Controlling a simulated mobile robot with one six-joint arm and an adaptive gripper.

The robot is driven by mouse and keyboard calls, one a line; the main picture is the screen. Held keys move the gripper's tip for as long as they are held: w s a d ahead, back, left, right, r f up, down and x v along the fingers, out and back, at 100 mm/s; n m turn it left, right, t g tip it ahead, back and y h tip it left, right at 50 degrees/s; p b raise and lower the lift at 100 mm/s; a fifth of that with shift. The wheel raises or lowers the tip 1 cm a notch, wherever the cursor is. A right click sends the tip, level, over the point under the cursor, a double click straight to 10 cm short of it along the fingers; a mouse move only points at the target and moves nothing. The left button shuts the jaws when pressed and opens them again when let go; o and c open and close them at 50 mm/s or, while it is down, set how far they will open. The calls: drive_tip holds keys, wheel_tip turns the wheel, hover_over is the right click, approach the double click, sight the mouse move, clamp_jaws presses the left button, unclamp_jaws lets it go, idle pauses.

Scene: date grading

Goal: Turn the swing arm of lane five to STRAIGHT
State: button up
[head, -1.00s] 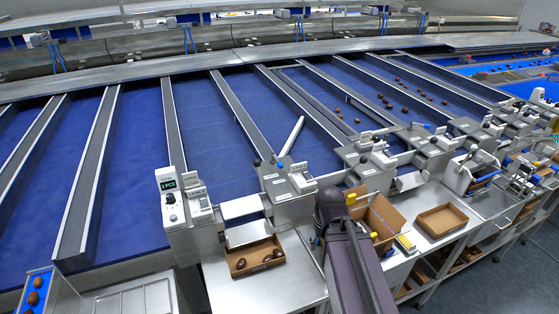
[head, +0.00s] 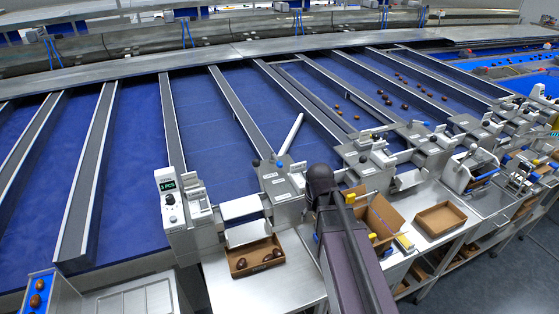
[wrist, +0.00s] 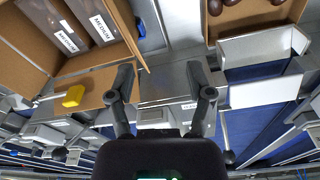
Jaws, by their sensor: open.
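A white swing arm (head: 291,134) stands at an angle over the blue belt in the head view. Its front end is at a grey lane housing (head: 281,181) with dark knobs and a label too small to read. I cannot tell which lane is five. My arm's dark wrist is just right of that housing; the gripper is hidden there. In the wrist view my gripper (wrist: 160,82) is open and empty, its two fingers apart above a labelled grey housing (wrist: 160,117). A dark knob (wrist: 229,157) shows right of the fingers.
A cardboard tray of dates (head: 231,264) sits on the steel bench left of my arm. An open carton (head: 381,219) and an empty tray (head: 440,219) are to the right. The wrist view shows a yellow object (wrist: 73,96) beside the left finger.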

sight(279, 163)
drive_tip(key=w+a+r+n+t+p, duration=0.1)
drive_tip(key=w+a+r+p, duration=0.1)
drive_tip(key=w, duration=0.6)
drive_tip(key=w+a+r+n+t+p, duration=0.1)
drive_tip(key=w+a+r+p, duration=0.2)
drive_tip(key=w, duration=0.6)
drive_tip(key=w+a+r+n+t+p, duration=0.1)
drive_tip(key=w+a+r+p, duration=0.1)
drive_tip(key=w+r, duration=0.3)
drive_tip(key=w+p, duration=0.1)
drive_tip(key=w, duration=0.3)
drive_tip(key=shift+a+r+t+p, duration=0.3)
drive_tip(key=shift+a, duration=0.1)
drive_tip(key=shift+f, duration=0.15)
drive_tip(key=b+x, duration=0.8)
drive_tip(key=x, duration=0.1)
drive_tip(key=b+x, duration=0.4)
drive_tip(key=shift+w+a+f+b, duration=0.1)
drive_tip(key=shift+a+f+b, duration=0.1)
drive_tip(key=shift+a+b, duration=0.15)
clamp_jaws()
